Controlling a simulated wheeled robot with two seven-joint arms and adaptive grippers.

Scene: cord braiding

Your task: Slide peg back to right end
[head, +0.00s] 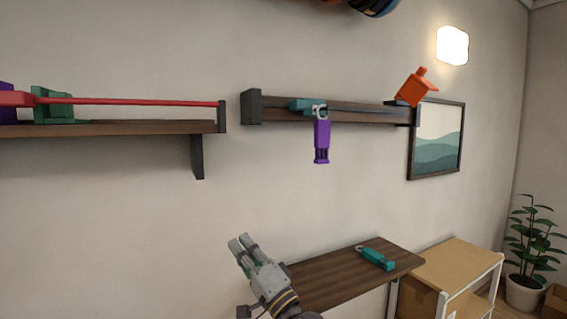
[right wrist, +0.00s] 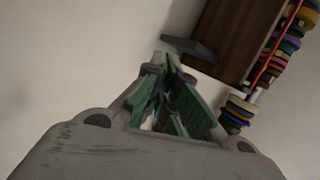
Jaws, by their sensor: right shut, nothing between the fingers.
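A wall rail (head: 360,112) with dark end blocks runs across the middle of the head view. A teal peg (head: 300,105) sits left of the middle of this rail, and a purple clip-like bobbin (head: 321,140) hangs by its loop from it. An orange bobbin (head: 413,90) is at the right end of the rail, tilted. A teal bobbin (head: 376,258) lies on the small wooden table. My right gripper (head: 240,243) is below and left of the rail, well apart from the peg. It is shut and empty; its green-padded fingers show in the right wrist view (right wrist: 165,102). My left gripper does not show.
A left shelf (head: 110,129) carries a red rod (head: 140,101) and a green block (head: 53,105). The wooden table (head: 345,275) is below the rail, beside a light-topped stand (head: 457,265). The wall between rail and table is clear. Several coloured discs (right wrist: 238,112) show in the wrist view.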

